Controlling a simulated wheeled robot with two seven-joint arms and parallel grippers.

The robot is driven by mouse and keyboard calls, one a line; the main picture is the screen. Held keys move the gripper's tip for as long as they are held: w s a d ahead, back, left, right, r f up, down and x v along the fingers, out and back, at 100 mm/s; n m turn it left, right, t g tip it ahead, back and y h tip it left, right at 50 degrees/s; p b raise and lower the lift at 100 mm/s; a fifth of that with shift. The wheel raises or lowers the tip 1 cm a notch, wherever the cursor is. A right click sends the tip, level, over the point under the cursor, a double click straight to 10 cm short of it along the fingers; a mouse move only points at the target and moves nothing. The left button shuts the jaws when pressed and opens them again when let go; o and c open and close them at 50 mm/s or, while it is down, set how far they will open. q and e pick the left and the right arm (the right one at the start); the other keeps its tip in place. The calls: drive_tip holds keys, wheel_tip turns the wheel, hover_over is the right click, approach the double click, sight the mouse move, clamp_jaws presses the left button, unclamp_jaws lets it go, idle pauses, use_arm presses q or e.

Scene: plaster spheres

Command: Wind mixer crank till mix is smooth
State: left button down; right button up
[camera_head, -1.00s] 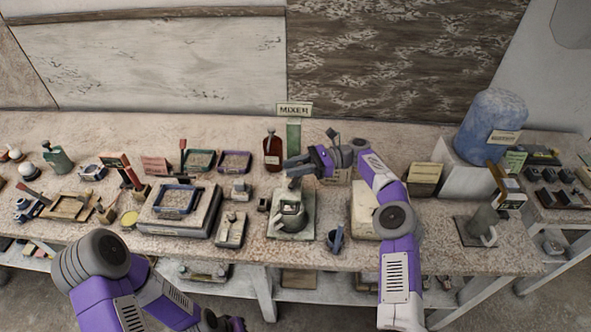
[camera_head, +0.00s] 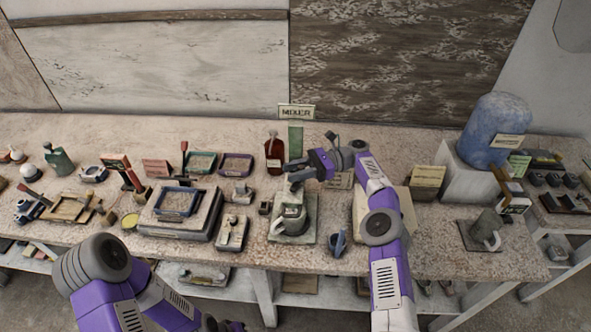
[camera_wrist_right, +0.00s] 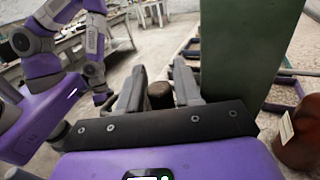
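The mixer is a green post (camera_head: 295,139) with a MIXER sign (camera_head: 296,111) and a grey-green bowl (camera_head: 292,224) on a square base at the bench's front. My right gripper (camera_head: 297,176) is above and just behind the bowl. In the right wrist view a dark brown crank knob (camera_wrist_right: 160,95) sits between its two fingers (camera_wrist_right: 159,88), which appear closed against its sides. The green post also shows there (camera_wrist_right: 245,50). The mix inside the bowl cannot be made out. My left arm is low at the left; its gripper is barely visible at the bottom edge.
A brown bottle (camera_head: 274,153) stands just left of the post. Trays (camera_head: 236,163) and a scale-like block (camera_head: 180,214) crowd the left. A blue drum (camera_head: 493,130) on a pale block stands at the right.

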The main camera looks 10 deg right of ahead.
drive_tip(key=shift+o, duration=1)
drive_tip(key=shift+r, duration=0.15)
drive_tip(key=shift+r, duration=0.2)
drive_tip(key=shift+d, duration=0.1)
